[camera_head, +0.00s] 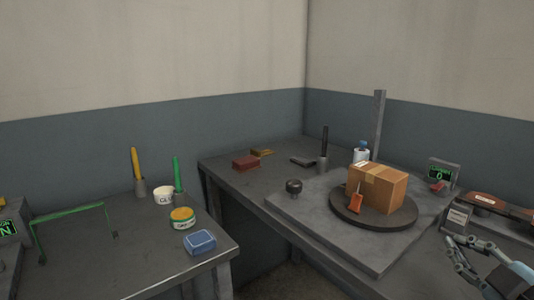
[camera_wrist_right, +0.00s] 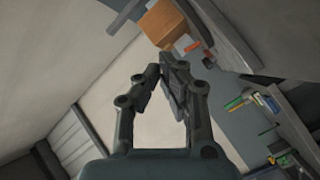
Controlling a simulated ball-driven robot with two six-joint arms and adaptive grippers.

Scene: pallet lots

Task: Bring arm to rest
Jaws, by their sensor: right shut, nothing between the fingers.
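My right gripper (camera_head: 458,247) is at the lower right of the head view, in front of the right-hand table and apart from the box. In the right wrist view the gripper (camera_wrist_right: 162,70) has its fingertips together with nothing between them. A brown cardboard box (camera_head: 378,187) sits on a dark round turntable (camera_head: 350,216) on the table, with an orange tag on its front side. The box also shows in the right wrist view (camera_wrist_right: 162,22). My left gripper is in neither view.
The left table (camera_head: 120,255) holds a blue box (camera_head: 200,242), tubs, and a green frame (camera_head: 68,215). The right table has a grey post (camera_head: 379,125), a red block (camera_head: 246,163), and a small display (camera_head: 440,173). A gap separates the two tables.

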